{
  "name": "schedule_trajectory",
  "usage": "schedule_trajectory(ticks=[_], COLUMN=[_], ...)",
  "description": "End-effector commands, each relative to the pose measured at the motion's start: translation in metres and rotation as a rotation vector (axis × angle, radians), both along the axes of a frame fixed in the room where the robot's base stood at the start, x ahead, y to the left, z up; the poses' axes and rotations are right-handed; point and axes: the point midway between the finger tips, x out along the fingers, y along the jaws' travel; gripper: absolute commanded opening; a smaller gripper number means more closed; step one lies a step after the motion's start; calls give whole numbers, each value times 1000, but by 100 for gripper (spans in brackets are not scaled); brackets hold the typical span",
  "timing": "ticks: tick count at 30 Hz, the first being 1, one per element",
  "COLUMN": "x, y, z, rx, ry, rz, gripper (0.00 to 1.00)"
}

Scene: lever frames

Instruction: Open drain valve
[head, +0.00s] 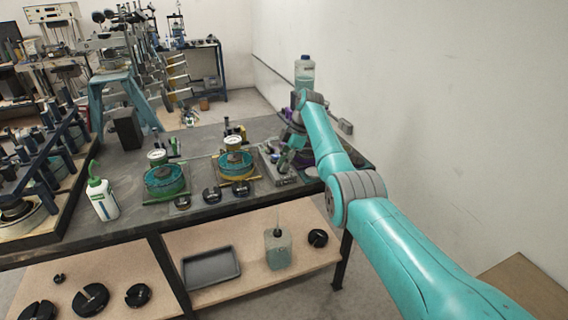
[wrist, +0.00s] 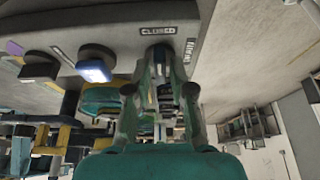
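In the wrist view, a dark drain valve handle (wrist: 160,54) sits on a grey panel (wrist: 110,25) just below a label reading CLOSED (wrist: 157,30). A second, turned label (wrist: 190,50) is beside it. My gripper (wrist: 164,68) reaches up to the handle, with one fingertip on each side of it. The fingertips cover much of the handle, and I cannot tell whether they press on it. In the head view, my teal arm reaches to the far right end of the bench, and the gripper and valve are too obscured there to make out.
A blue-capped knob (wrist: 94,70) and a dark knob (wrist: 40,65) stand left of the handle in the wrist view. The bench (head: 125,180) holds round teal devices (head: 165,181) and a white bottle (head: 102,196). A wall (head: 440,90) is close to my arm's right.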

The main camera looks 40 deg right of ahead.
Motion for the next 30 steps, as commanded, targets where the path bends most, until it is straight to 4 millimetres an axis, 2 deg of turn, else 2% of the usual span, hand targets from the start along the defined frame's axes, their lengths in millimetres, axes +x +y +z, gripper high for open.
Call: schedule_trajectory(ticks=[2,17,30], x=[0,-1,-2], y=[0,0,1], z=[0,-1,-1], rx=[0,-1,0], ry=[0,-1,-2], rz=[0,-72,-432], gripper=[0,0,0])
